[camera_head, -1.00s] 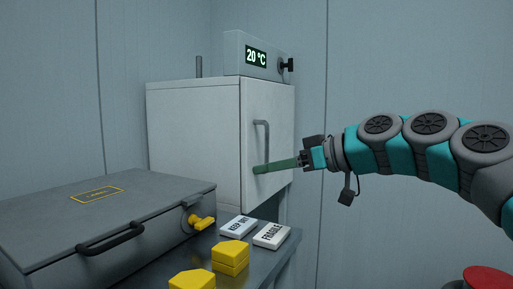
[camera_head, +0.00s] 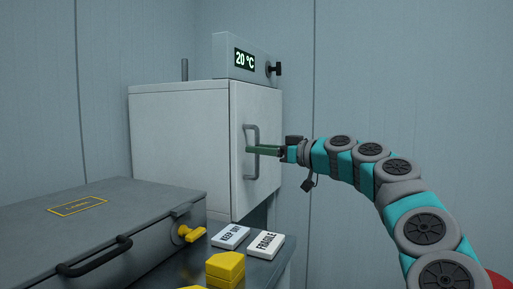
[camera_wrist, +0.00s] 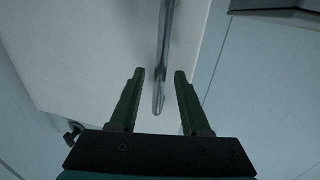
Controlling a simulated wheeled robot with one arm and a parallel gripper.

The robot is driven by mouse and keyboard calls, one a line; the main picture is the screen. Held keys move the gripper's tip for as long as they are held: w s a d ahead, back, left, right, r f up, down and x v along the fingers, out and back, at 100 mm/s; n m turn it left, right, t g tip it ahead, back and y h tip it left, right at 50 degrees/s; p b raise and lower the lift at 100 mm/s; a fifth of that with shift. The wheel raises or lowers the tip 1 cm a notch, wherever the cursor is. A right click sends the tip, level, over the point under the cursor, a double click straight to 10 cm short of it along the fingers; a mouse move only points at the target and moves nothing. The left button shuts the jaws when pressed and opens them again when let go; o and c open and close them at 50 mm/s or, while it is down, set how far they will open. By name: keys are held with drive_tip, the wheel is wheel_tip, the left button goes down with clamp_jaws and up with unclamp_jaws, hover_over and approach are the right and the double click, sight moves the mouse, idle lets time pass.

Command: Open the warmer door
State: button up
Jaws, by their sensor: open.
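The warmer is a white box with a door (camera_head: 262,185) on its front, and the door looks shut. A grey bar handle (camera_head: 256,150) stands upright on the door. My gripper (camera_head: 250,149) has green fingers and is at the handle in the head view. In the wrist view my gripper (camera_wrist: 160,73) is open, with one finger on each side of the handle (camera_wrist: 163,60). The handle runs between the fingertips with gaps on both sides. In the head view the fingers hide part of the handle.
A display box (camera_head: 247,57) reading 20 °C with a black knob sits on the warmer. A grey case (camera_head: 100,225) with a black handle and yellow latch stands at left. White labelled blocks (camera_head: 265,244) and yellow blocks (camera_head: 225,267) lie on the table. Space right of the door looks clear.

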drive_tip(key=shift+w+a, duration=0.4)
drive_tip(key=shift+a, duration=0.2)
clamp_jaws()
idle(1.2)
